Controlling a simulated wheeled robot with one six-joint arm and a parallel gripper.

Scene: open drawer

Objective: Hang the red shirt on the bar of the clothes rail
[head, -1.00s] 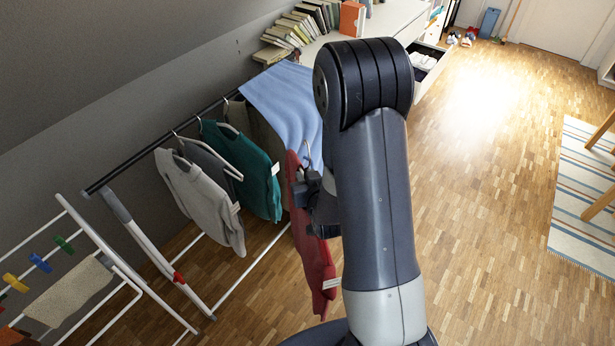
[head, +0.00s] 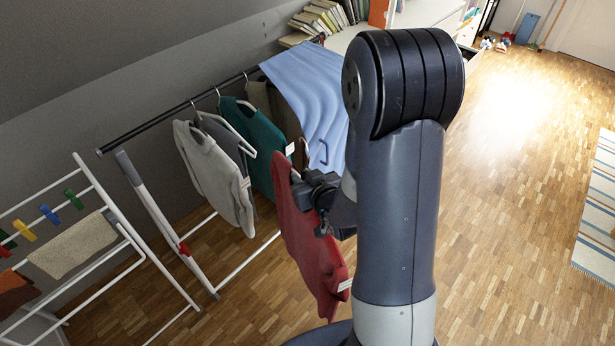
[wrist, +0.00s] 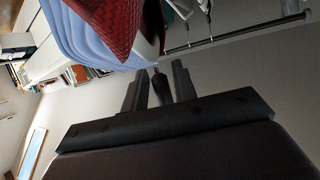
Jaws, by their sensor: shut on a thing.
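My gripper (head: 318,194) is shut at the top of the red shirt (head: 308,245), apparently on its hanger. A thin hook (head: 323,153) shows just above the jaws, against the blue cloth. The shirt hangs tilted, in front of the clothes rail and to the right of the hung clothes. The rail's dark bar (head: 150,124) is bare at its left end; its right part is hidden under the blue cloth. In the wrist view the jaws (wrist: 159,85) point at the shirt (wrist: 105,25), with the bar (wrist: 250,34) to the right. The exact grip is hard to see.
A grey shirt (head: 212,172), a darker garment and a teal shirt (head: 262,145) hang on the bar. A blue cloth (head: 312,95) drapes over its right part. A white drying rack (head: 100,195) with pegs stands at left. Open wooden floor lies at right.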

